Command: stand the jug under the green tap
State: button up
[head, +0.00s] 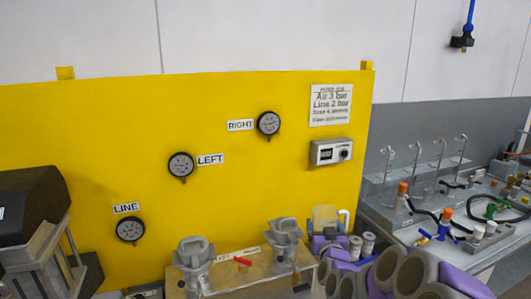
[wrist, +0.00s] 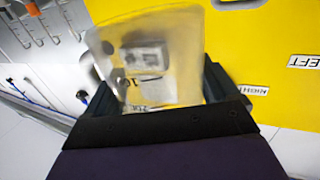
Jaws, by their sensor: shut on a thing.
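The jug (head: 326,217) is see-through and yellowish, with a white handle on its right in the head view. My gripper (head: 328,240) is shut on it and holds it in front of the yellow panel, near the panel's lower right. In the wrist view the clear jug (wrist: 165,85) sits between the two dark fingers of my gripper (wrist: 160,95), and a grey box shows through it. Its base is hidden in the head view. A small green part (head: 491,210) is on the right bench; I cannot tell whether it is the green tap.
The yellow panel (head: 90,180) carries dials and a grey control box (head: 331,151). A beige box with grey fittings and a red lever (head: 242,261) stands at front. The right bench (head: 405,228) is crowded with hoses, orange caps, a blue valve (head: 424,236) and hooked glass tubes.

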jog(key=a+r, duration=0.5)
jog(key=s+f, duration=0.4)
jog(key=f, duration=0.3)
jog(key=s+f, duration=0.4)
jog(key=f, duration=0.4)
jog(key=shift+d+f+y, duration=0.15)
jog(key=shift+d+y, duration=0.1)
jog(key=shift+y, duration=0.05)
jog(key=shift+s, duration=0.15)
